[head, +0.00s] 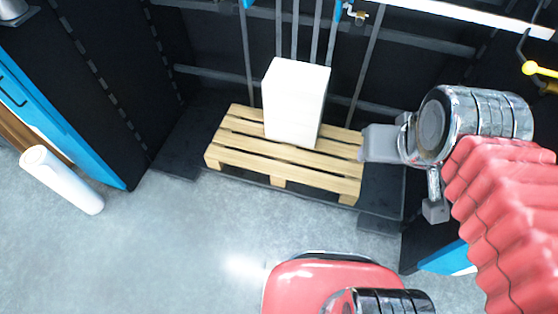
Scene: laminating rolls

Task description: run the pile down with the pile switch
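A white pile (297,100) stands upright on a wooden pallet (235,160) in the middle of the head view. The pallet rests on a dark platform (182,150) inside the black machine frame. My gripper (405,180) is at the right, in front of the machine and beside the pallet's right end in the picture. Its two grey fingers are apart and I see nothing between them. I cannot make out a pile switch for certain.
A white roll (62,180) stands on the floor at the left, beside a blue-edged machine panel (75,140). The grey floor (170,250) in front of the pallet is clear.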

